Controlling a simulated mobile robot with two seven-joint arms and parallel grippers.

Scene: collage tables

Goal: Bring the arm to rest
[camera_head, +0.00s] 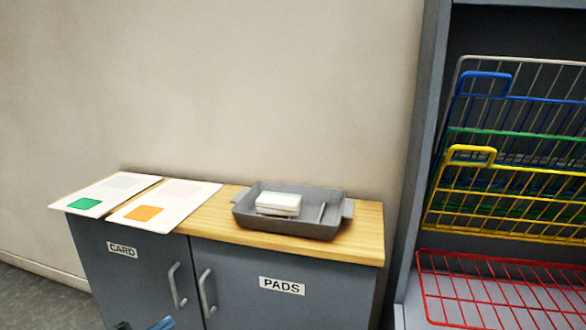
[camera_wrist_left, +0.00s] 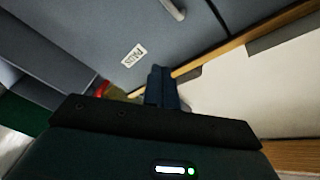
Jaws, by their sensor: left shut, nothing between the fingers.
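My left gripper (camera_head: 150,325) just enters the bottom edge of the head view, in front of the cabinet doors. Only its dark and blue tip shows there. In the left wrist view my left gripper (camera_wrist_left: 162,88) shows its blue fingers shut together with nothing between them. My right gripper is in neither view.
The cabinet (camera_head: 235,275) has CARD and PADS doors with handles and a wooden top (camera_head: 365,222). A grey tray (camera_head: 290,225) with a white stack stands on it. Two white sheets (camera_head: 115,194) (camera_head: 180,200) overhang the front edge. A rack of coloured wire baskets (camera_head: 500,290) stands right.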

